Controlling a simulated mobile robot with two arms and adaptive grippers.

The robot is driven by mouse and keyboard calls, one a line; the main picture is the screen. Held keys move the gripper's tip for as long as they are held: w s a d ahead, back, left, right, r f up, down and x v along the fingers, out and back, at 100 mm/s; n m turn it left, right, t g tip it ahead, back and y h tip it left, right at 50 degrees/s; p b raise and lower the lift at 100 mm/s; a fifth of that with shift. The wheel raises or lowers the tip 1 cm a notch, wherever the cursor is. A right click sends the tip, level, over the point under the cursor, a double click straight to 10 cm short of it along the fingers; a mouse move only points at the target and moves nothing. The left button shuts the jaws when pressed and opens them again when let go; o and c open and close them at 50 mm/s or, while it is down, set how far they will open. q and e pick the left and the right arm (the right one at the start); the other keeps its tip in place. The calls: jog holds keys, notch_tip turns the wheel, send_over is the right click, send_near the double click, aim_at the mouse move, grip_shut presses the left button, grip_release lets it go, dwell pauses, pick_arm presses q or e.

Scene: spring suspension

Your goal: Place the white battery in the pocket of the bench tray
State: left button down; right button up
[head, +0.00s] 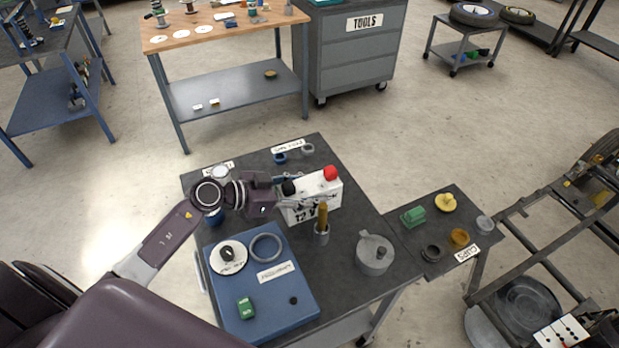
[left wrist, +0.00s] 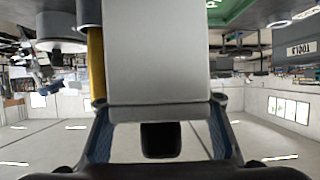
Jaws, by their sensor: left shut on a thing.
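The white battery (head: 312,200) has a red and a black terminal cap on top and dark markings on its front. My left gripper (head: 283,192) is shut on it from the left side. In the left wrist view, the battery (left wrist: 158,50) is a plain pale block between the two fingers. I cannot tell whether its bottom touches the table. A blue tray (head: 225,322), likely the bench tray, lies at the table's front left and carries a white disc, a grey ring and a green block. I cannot make out an empty pocket. My right gripper is out of view.
A dark cart top (head: 345,262) carries all this. A yellow-handled tool in a holder (head: 322,232) stands close in front of the battery. A grey lidded pot (head: 375,255) stands at the right. A side table (head: 412,240) with small parts adjoins on the right.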

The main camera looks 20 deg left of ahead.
pick_arm(q)
jog(key=shift+w+f+b, duration=0.15)
jog(key=shift+f+b, duration=0.1)
jog(key=shift+f, duration=0.85)
jog(key=shift+w+f+b, duration=0.1)
jog(key=shift+f+b, duration=0.1)
jog(key=shift+f, duration=0.85)
jog(key=c, duration=1.4)
grip_release()
jog(key=shift+s+f, duration=0.25)
jog(key=shift+f, duration=0.2)
jog(key=shift+o, duration=0.7)
jog(key=shift+s+d+r, duration=0.1)
